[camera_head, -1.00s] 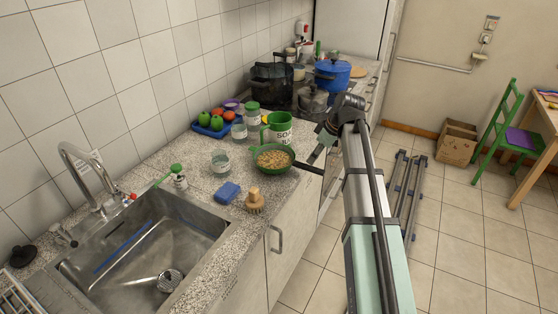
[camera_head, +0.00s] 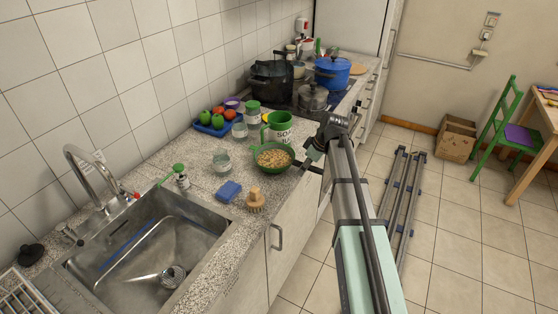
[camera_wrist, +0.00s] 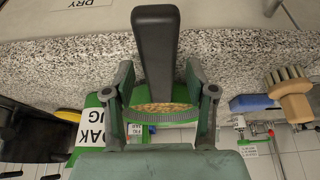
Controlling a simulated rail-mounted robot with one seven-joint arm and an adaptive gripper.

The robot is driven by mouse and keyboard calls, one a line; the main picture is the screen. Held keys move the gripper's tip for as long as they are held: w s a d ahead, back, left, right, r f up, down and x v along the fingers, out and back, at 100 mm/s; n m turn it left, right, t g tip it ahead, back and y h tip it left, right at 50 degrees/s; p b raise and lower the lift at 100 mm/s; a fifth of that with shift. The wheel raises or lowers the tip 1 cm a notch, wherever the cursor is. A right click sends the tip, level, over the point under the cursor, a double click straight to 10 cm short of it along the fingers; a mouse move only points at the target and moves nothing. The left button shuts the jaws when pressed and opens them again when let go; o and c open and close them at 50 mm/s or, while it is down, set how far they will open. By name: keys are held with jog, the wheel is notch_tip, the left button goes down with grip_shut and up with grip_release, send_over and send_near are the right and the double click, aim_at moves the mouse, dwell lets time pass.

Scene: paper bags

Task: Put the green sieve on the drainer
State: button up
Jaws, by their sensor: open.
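The green sieve (camera_head: 274,149) sits on the counter's front edge beside a green mug, holding tan contents. Its black handle (camera_head: 307,167) sticks out past the edge. In the wrist view the black handle (camera_wrist: 155,45) lies between the two fingers of my gripper (camera_wrist: 160,78), with gaps on both sides. My gripper (camera_head: 315,152) is open at the handle in the head view. The sieve bowl (camera_wrist: 160,118) shows partly behind the fingers. A wire rack (camera_head: 14,299), apparently the drainer, is cut off at the lower left, beyond the sink.
The green mug (camera_head: 279,126) stands close behind the sieve. A glass jar (camera_head: 222,162), blue sponge (camera_head: 229,191) and wooden brush (camera_head: 255,201) are nearby. The steel sink (camera_head: 150,245), with its tall faucet (camera_head: 88,165), lies between the sieve and the rack.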

jog(key=shift+c, duration=0.3)
grip_shut()
jog(key=shift+r, duration=0.2)
